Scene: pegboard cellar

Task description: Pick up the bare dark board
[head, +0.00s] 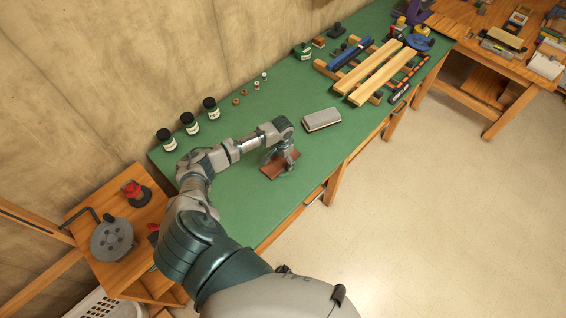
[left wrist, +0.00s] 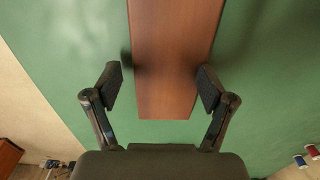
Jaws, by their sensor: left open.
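The bare dark board (head: 271,171) is a short reddish-brown plank lying on the green bench top. My left gripper (head: 281,158) is over it and hides part of it in the head view. In the left wrist view the board (left wrist: 172,50) runs from the top edge down between the two fingers. My left gripper also shows there (left wrist: 160,86), open, with one finger on each side of the board's near end. I see no grip on the board. My right gripper is not in view.
The green bench (head: 238,185) holds a grey-topped block (head: 321,120) right of the board. Dark-lidded jars (head: 190,123) stand along the wall side. Pale planks (head: 375,76) lie on supports farther back. The bench between jars and block is mostly clear.

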